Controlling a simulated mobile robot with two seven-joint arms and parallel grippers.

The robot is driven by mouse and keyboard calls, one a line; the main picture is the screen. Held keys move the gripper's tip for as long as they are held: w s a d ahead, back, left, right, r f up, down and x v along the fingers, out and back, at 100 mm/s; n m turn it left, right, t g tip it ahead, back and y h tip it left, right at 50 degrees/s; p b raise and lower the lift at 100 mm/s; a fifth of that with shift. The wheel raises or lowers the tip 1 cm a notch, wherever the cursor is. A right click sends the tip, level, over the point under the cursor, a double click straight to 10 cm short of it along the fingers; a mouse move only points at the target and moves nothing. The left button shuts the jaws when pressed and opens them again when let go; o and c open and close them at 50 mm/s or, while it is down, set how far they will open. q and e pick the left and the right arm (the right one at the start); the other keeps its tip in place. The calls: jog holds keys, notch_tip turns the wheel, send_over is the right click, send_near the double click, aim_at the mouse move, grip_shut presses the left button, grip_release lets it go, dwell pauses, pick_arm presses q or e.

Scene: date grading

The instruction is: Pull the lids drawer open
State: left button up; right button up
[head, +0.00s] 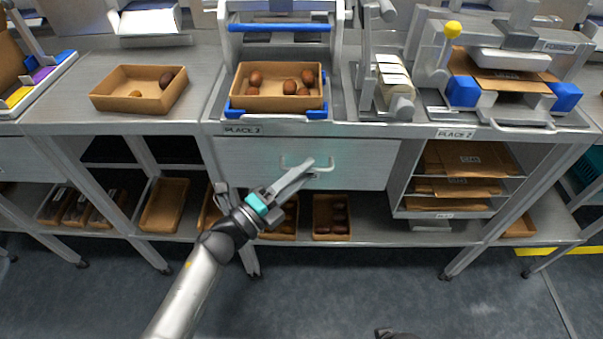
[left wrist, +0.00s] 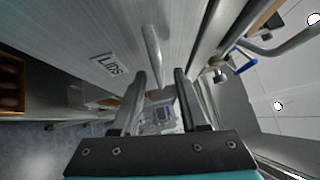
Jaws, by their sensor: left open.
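The lids drawer (head: 250,158) is a wide grey front below the bench top, flush with the frame and shut. Its bar handle (head: 290,160) is partly hidden by my left gripper (head: 317,166). In the left wrist view the drawer front (left wrist: 85,35) carries a "LIDS" label (left wrist: 107,64). The handle (left wrist: 151,45) shows there as a pale bar, its near end between the two fingertips. My left gripper (left wrist: 159,73) is open, one finger on each side of that end. Contact cannot be told. My right gripper is not in view.
A tray of dates (head: 277,101) sits in a blue-cornered fixture above the drawer. An open shelf unit (head: 398,205) with flat cartons stands to the drawer's right. Date trays (head: 331,235) lie on the lower shelf.

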pick_arm(q)
grip_shut()
dwell(1.4)
